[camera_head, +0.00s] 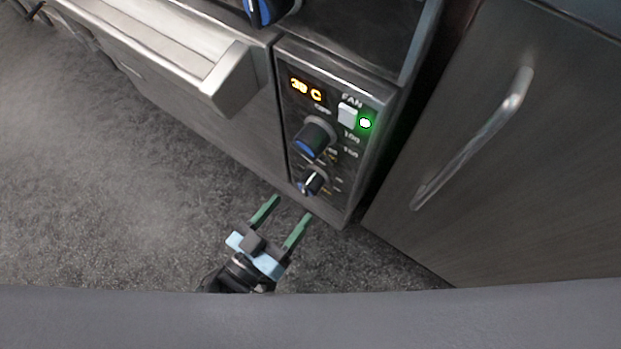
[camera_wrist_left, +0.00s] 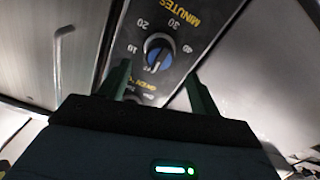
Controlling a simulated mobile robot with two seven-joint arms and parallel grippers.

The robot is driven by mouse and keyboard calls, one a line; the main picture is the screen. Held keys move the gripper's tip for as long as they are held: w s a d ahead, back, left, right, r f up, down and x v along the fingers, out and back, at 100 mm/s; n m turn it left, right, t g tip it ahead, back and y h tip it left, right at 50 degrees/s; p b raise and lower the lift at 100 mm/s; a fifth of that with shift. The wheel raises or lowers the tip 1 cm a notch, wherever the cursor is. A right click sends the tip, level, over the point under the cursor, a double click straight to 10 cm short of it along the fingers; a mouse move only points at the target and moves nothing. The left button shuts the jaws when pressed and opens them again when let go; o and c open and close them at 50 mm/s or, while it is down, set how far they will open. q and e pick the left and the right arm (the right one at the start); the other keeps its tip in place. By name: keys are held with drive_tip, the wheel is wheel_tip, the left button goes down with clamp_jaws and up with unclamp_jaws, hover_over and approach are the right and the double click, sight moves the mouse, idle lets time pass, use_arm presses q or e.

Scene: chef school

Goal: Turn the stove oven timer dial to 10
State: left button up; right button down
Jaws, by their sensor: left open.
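The timer dial (camera_head: 312,183) is the lower, smaller knob on the oven's control panel in the head view. In the left wrist view the dial (camera_wrist_left: 159,50) is a dark round knob with a blue and white face. The numbers 10, 20, 30 and 40 and the word MINUTES stand around it upside down. A pale mark shows low on its face; I cannot tell its exact setting. My left gripper (camera_head: 291,207) is open and empty just below the panel. Its green fingers (camera_wrist_left: 158,70) point toward the dial, one on each side in the picture. My right gripper is not seen.
Above the timer dial are a larger blue-faced knob (camera_head: 314,138), a white fan switch (camera_head: 347,114), a green light (camera_head: 365,122) and a lit display (camera_head: 306,90). An oven door handle (camera_head: 229,80) juts out left. A cabinet handle (camera_head: 473,140) is at right.

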sight(304, 194)
use_arm(q)
drive_tip(key=shift+w+d, duration=0.3)
drive_tip(key=shift+w, duration=0.1)
drive_tip(key=b+x, duration=0.2)
drive_tip(key=x, duration=0.3)
drive_tip(key=shift+w+d, duration=0.25)
drive_tip(key=shift+w, duration=0.05)
drive_tip(key=shift+w+d, duration=0.25)
drive_tip(key=shift+w, duration=0.15)
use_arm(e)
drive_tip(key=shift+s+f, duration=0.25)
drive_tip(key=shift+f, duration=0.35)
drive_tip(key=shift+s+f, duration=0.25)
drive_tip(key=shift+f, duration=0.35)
